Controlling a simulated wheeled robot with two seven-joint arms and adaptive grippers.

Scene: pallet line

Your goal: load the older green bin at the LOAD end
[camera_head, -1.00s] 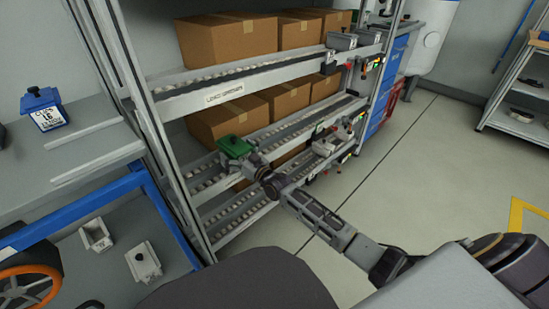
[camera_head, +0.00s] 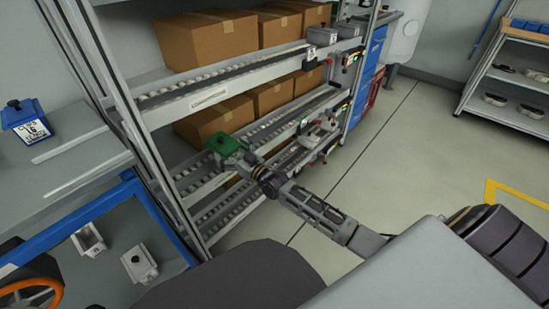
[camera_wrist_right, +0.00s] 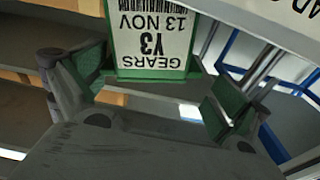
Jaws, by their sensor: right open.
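My right gripper (camera_head: 246,160) is right beside the bin. In the wrist view the right gripper (camera_wrist_right: 150,92) has its two fingers spread apart, with the bin just beyond and between them. Whether the bin rests fully on the rollers is hidden. My left gripper is not in view.
A blue bin (camera_head: 26,121) with a label stands on the grey bench at left. Two small grey bins (camera_head: 139,264) lie on the lower shelf. Cardboard boxes (camera_head: 212,40) fill the rack behind the lanes. The floor at right is clear.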

